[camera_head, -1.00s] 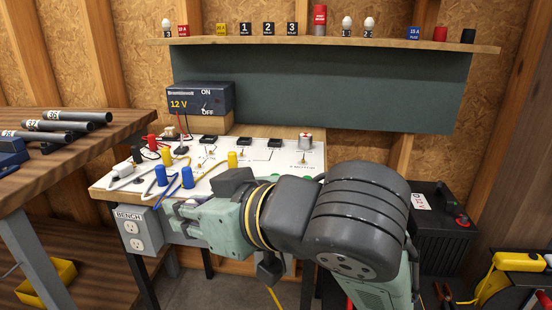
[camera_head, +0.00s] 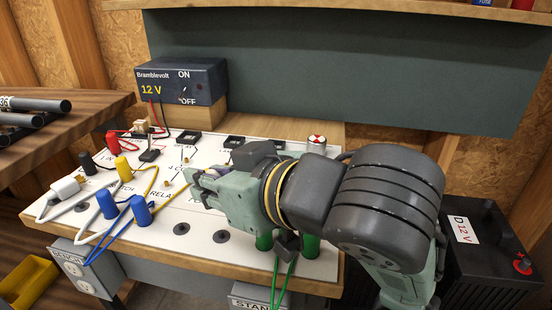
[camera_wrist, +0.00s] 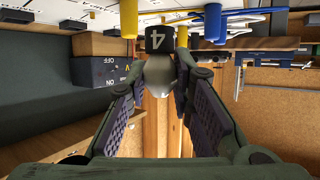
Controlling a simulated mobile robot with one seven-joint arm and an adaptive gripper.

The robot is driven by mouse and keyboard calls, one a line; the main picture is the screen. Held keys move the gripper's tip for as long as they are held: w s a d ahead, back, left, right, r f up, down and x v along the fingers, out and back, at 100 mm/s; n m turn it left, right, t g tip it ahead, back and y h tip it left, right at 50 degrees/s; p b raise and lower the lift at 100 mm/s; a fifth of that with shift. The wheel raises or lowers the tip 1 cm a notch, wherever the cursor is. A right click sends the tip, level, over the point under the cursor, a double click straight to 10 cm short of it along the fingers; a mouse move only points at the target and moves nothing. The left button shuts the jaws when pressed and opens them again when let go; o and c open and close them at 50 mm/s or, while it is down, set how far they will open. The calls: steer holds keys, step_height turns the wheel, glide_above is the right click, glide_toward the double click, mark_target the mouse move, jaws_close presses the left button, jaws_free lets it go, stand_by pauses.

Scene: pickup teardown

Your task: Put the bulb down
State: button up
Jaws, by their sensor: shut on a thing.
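The bulb (camera_wrist: 158,76) is white with a black base marked 4. In the wrist view it sits between the fingertips of my gripper (camera_wrist: 160,90), which is shut on it. In the head view my gripper (camera_head: 197,184) reaches from the right over the white panel (camera_head: 212,244) on the bench. The bulb is mostly hidden there behind the fingers. I cannot tell whether its base touches the panel.
Blue plugs (camera_head: 142,210), a yellow plug (camera_head: 124,169) and several cables crowd the panel's left side. Green plugs (camera_head: 310,246) stand at its front, below my wrist. The 12 V supply box (camera_head: 182,82) is behind. A black battery (camera_head: 487,250) stands at right.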

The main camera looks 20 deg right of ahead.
steer(key=w+d, duration=0.3)
steer(key=d, duration=0.1)
steer(key=w+d+f+p, duration=0.1)
steer(key=w+d, duration=0.2)
steer(key=w, duration=0.1)
steer(key=w+d, duration=0.3)
steer(key=d, duration=0.1)
steer(key=shift+w+d+f+p, duration=0.15)
steer(key=shift+d+p, duration=0.2)
steer(key=f, duration=0.3)
steer(key=shift+w+d, duration=0.25)
steer(key=shift+d, duration=0.05)
steer(key=shift+f, duration=0.3)
steer(key=shift+f, duration=0.1)
steer(key=shift+f, duration=0.15)
steer(key=o, duration=0.4)
steer(key=shift+c, duration=0.2)
steer(key=o, duration=0.5)
steer(key=shift+c, duration=0.2)
